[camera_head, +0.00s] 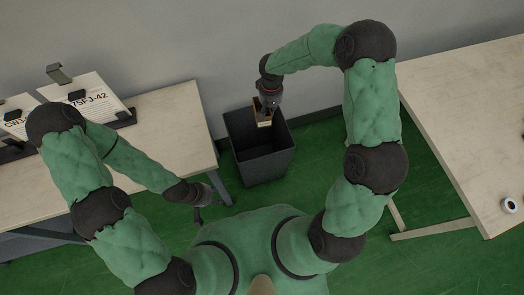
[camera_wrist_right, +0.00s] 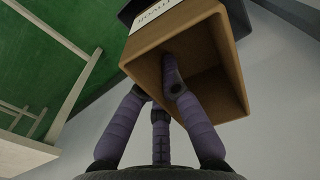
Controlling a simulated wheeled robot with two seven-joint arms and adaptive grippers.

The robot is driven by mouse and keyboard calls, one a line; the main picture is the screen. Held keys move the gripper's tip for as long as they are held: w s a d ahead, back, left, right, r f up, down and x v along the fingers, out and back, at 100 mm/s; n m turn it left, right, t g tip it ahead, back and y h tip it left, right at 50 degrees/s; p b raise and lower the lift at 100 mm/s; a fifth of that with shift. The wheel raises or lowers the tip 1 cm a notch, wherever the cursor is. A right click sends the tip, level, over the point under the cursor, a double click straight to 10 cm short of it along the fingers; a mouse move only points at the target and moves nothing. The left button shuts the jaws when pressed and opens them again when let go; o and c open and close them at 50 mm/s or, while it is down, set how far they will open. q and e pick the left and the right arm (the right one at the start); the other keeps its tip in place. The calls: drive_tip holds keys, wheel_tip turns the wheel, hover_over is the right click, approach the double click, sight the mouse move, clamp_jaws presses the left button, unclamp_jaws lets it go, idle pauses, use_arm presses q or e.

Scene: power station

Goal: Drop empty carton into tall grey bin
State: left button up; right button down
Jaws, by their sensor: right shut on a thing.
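The brown carton (camera_head: 263,118) is held in my right gripper (camera_head: 266,106), above the tall grey bin (camera_head: 264,168) and near its back rim. In the right wrist view the carton (camera_wrist_right: 195,55) is open towards the camera, looks empty and has a white printed label. One purple finger reaches inside it and others are outside, with the gripper (camera_wrist_right: 168,95) shut on its wall. A dark corner of the bin (camera_wrist_right: 130,12) shows behind the carton. My left gripper (camera_head: 203,198) hangs by the left table's front edge; its finger opening is too small to tell.
The left table (camera_head: 165,120) carries printed signs (camera_head: 92,92) on dark stands. The right table (camera_head: 465,90) has a small white roll (camera_head: 509,205) near its edge. The bin stands on the green floor near the wall, between the tables.

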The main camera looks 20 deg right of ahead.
drive_tip(key=w+f+m+b, duration=0.1)
drive_tip(key=w+f, duration=0.3)
drive_tip(key=f, duration=0.8)
drive_tip(key=w+d+f+m+b, duration=0.1)
drive_tip(key=w+f, duration=0.3)
drive_tip(key=f, duration=0.8)
drive_tip(key=shift+d+b, duration=0.3)
drive_tip(key=shift+b, duration=0.3)
drive_tip(key=shift+s, duration=0.1)
drive_tip(key=c, duration=1.3)
unclamp_jaws()
drive_tip(key=shift+c, duration=0.2)
wheel_tip(320, 180, up, 12)
drive_tip(key=shift+f, duration=0.1)
